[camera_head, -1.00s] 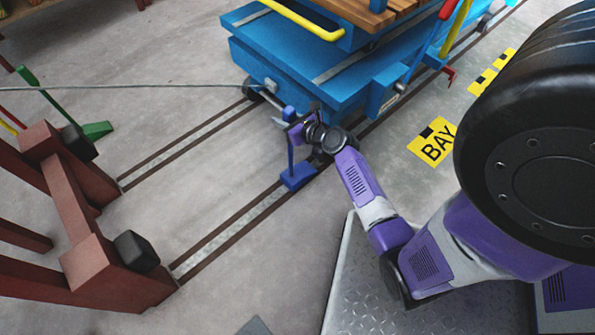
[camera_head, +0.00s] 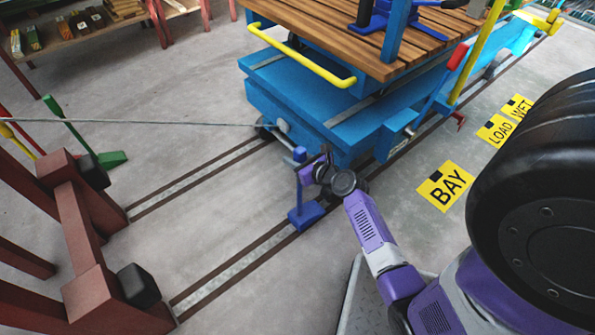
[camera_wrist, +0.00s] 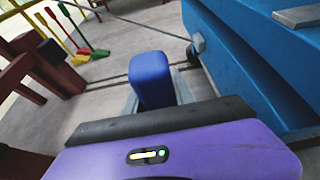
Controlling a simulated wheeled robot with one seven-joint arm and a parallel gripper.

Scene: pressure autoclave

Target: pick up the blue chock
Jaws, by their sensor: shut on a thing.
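The blue chock (camera_head: 306,214) has a low block base and an upright post. It is at the near rail, in front of the blue trolley (camera_head: 330,115). My gripper (camera_head: 304,165) is shut on the top of the chock's post. In the wrist view the blue top of the chock (camera_wrist: 152,80) stands up just beyond the dark edge of my gripper (camera_wrist: 160,118). The fingertips are partly hidden. I cannot tell whether the base touches the rail or is slightly above it.
The trolley stands close behind my gripper, with a yellow handle (camera_head: 300,58) and a wooden deck (camera_head: 350,30). A taut cable (camera_head: 150,122) runs left from it. A red-brown frame with black buffers (camera_head: 138,285) closes the rails at left. Floor between the rails is clear.

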